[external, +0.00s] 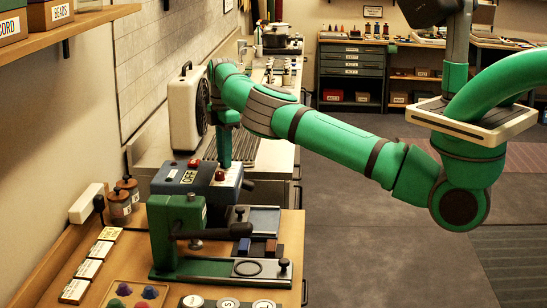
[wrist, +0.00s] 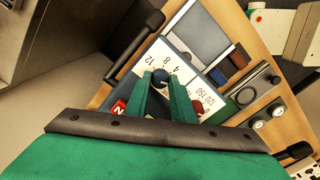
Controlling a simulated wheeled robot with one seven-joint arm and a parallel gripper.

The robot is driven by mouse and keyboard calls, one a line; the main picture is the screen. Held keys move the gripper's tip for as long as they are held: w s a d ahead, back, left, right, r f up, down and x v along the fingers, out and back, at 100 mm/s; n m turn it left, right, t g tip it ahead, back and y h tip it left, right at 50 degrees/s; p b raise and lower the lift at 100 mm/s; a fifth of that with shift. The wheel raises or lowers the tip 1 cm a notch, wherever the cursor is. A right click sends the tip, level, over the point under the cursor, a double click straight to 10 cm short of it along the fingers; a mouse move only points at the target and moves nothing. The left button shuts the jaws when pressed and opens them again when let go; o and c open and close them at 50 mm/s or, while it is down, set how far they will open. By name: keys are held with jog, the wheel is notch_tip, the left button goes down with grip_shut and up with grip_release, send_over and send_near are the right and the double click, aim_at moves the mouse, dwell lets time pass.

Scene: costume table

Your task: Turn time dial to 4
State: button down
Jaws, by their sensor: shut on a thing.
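The time dial (wrist: 160,75) is a small dark blue knob on the white, numbered top of a blue machine (external: 190,183). In the wrist view its marks 12, 8 and 4 show beside it. My gripper (wrist: 162,80) has its two green fingers on either side of the dial, shut on it. In the external view my gripper (external: 224,165) points straight down onto the machine's top, and the dial is hidden there. I cannot make out which number the dial points at.
A red knob (wrist: 198,105) beside 120 and 150 marks sits close to the right finger. A green press (external: 178,230) with a black lever stands in front of the machine. A white fan-like unit (external: 184,110) stands behind. Labelled boxes (external: 88,268) lie at the left.

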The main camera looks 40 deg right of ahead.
jog(key=n, duration=0.3)
jog(key=shift+d, duration=0.1)
jog(key=shift+n, duration=2.2)
jog(key=c, duration=1.5)
grip_release()
jog(key=shift+r, duration=0.1)
notch_tip(320, 180, up, 11)
jog(key=shift+f, duration=0.15)
